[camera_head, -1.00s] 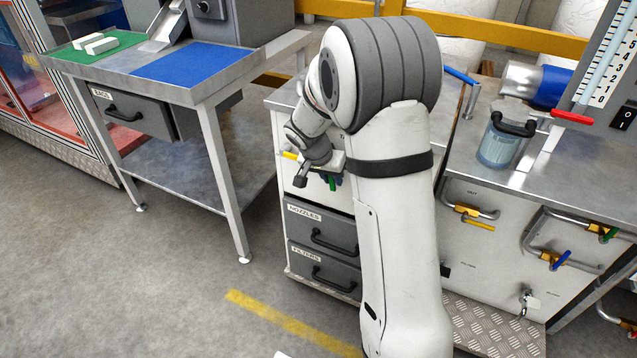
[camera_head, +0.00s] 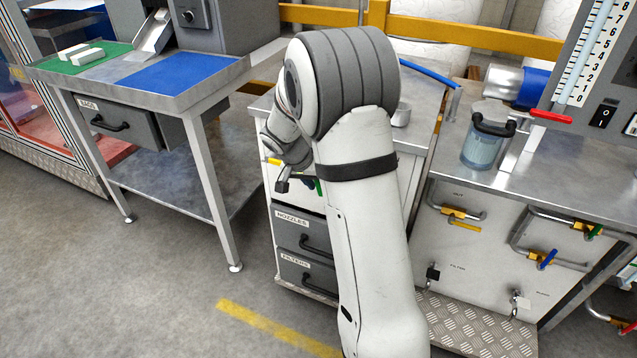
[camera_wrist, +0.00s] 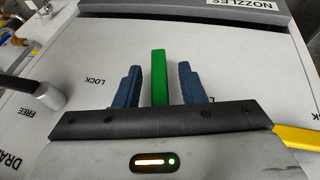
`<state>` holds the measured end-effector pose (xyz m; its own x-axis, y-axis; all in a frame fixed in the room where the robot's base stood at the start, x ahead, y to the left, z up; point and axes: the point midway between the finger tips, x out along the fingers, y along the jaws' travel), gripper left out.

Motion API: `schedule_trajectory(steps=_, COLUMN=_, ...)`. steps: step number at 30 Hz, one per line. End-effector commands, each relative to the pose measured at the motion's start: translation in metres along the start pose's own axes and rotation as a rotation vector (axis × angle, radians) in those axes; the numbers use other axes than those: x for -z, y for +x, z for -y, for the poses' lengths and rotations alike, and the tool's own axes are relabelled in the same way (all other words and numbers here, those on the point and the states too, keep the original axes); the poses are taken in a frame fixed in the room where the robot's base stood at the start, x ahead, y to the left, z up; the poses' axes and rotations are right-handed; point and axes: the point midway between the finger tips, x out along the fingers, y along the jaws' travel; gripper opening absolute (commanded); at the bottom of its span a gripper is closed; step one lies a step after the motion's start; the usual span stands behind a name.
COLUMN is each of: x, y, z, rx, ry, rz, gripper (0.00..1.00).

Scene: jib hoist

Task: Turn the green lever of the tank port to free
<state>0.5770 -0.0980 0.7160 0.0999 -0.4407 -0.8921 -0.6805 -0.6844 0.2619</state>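The green lever (camera_wrist: 160,77) stands between the two blue fingers of my gripper (camera_wrist: 160,85) in the wrist view. A narrow gap shows on each side of it, so the gripper is open around the lever and not closed on it. The lever points up the picture, toward the drawer labelled NOZZLES. The printed words LOCK (camera_wrist: 95,80) and FREE (camera_wrist: 60,112) are on the pale panel to the left. The lever's base is hidden behind my gripper. In the head view a bit of the green lever (camera_head: 319,187) shows beside my arm, which hides most of the gripper.
A black handle with a grey end (camera_wrist: 48,97) sticks out left of my gripper. A yellow lever (camera_wrist: 298,137) is close on the right. The NOZZLES drawer (camera_head: 300,232) is below. A steel table (camera_head: 215,100) stands left, with open floor in front.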

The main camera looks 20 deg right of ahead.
Motion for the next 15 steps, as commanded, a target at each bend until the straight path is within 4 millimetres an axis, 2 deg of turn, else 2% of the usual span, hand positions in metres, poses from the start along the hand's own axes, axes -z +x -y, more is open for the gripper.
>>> schedule_trajectory(steps=5, x=0.001, y=-0.014, z=0.000, rx=0.003, ry=0.001, rz=-0.003, gripper=0.36)
schedule_trajectory(steps=15, x=0.001, y=-0.068, z=0.000, rx=0.002, ry=0.000, rz=-0.002, gripper=0.36)
